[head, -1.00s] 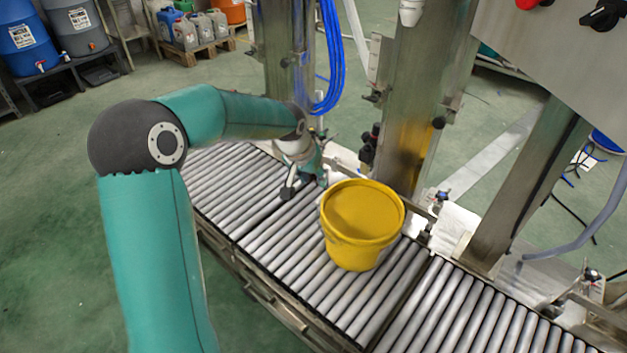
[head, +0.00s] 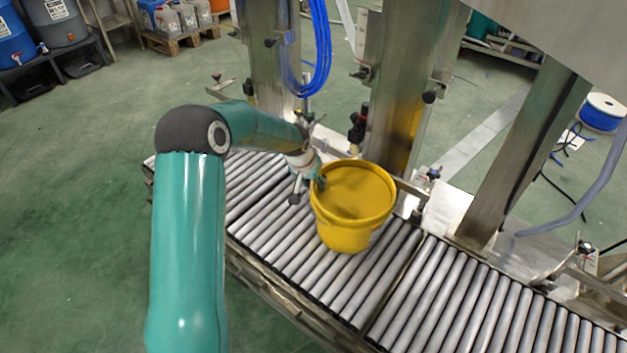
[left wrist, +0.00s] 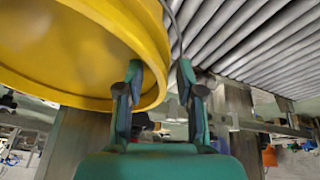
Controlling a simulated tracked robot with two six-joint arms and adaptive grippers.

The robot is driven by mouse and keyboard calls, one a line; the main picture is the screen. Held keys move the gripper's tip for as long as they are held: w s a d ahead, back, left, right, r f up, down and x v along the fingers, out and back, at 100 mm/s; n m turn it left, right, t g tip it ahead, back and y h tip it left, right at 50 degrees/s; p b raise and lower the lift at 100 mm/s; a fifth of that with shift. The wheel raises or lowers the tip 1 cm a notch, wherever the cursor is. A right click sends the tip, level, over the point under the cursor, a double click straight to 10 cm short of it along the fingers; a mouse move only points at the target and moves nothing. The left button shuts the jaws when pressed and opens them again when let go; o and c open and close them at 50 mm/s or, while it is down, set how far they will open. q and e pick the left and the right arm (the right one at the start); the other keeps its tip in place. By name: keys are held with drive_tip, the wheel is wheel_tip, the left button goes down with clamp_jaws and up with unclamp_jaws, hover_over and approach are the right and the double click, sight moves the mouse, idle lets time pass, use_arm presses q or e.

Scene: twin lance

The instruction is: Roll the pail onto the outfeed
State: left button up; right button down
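The yellow pail (head: 345,238) stands upright on the roller conveyor (head: 270,232), with its yellow top facing up. My left gripper (head: 308,188) is at the pail's left side, close to its rim. In the left wrist view the pail (left wrist: 105,30) fills the upper left. The two fingers of my left gripper (left wrist: 160,82) are spread apart there, and the left finger overlaps the pail's rim. I cannot tell whether it touches. My right gripper is not in view. No outfeed is marked; the rollers continue on both sides of the pail.
Steel posts (head: 397,90) stand along the conveyor's far side, with blue hoses (head: 322,50) hanging at the left one. A seam crosses the rollers right of the pail. The rollers at lower right (head: 480,300) are clear.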

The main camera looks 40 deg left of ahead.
use_arm(q)
clamp_jaws()
idle(0.3)
